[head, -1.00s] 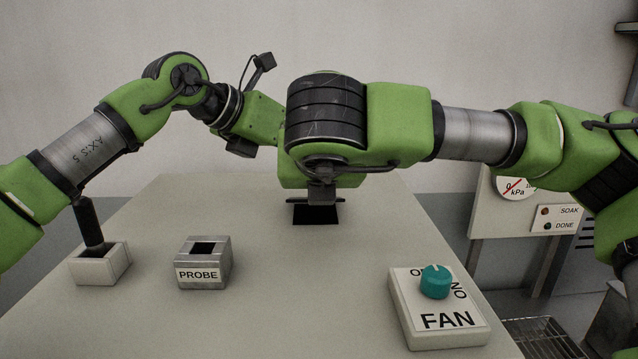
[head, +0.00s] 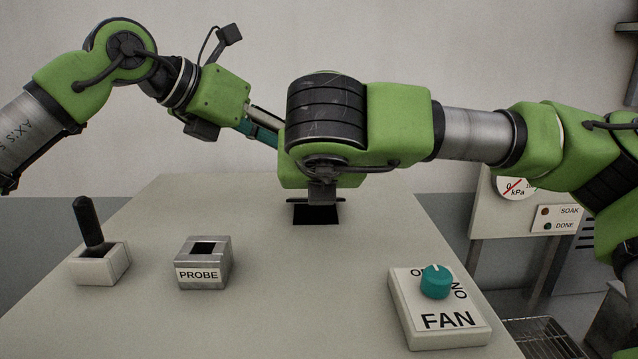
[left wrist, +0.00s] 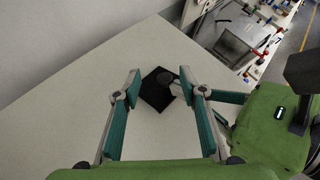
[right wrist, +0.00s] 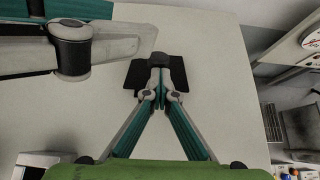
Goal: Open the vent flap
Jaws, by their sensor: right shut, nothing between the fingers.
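The vent flap looks to be the dark square plate (head: 316,216) on the tabletop; it also shows in the left wrist view (left wrist: 154,98) and the right wrist view (right wrist: 176,70). I cannot tell its tilt. My right gripper (right wrist: 158,72) is shut and empty, pointing down over the plate; its tips cover the plate's middle, and contact is unclear. My left gripper (left wrist: 161,84) is open and empty. Its fingers frame the plate in the left wrist view, and one finger shows at the upper left of the right wrist view. In the head view its tips are hidden behind my right arm.
A black lever on a pale base (head: 98,265) and a grey PROBE block (head: 204,264) stand at the left. A FAN box (head: 436,322) with a teal knob (head: 436,281) sits front right. A gauge panel (head: 530,215) stands beyond the right edge. The table's front middle is clear.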

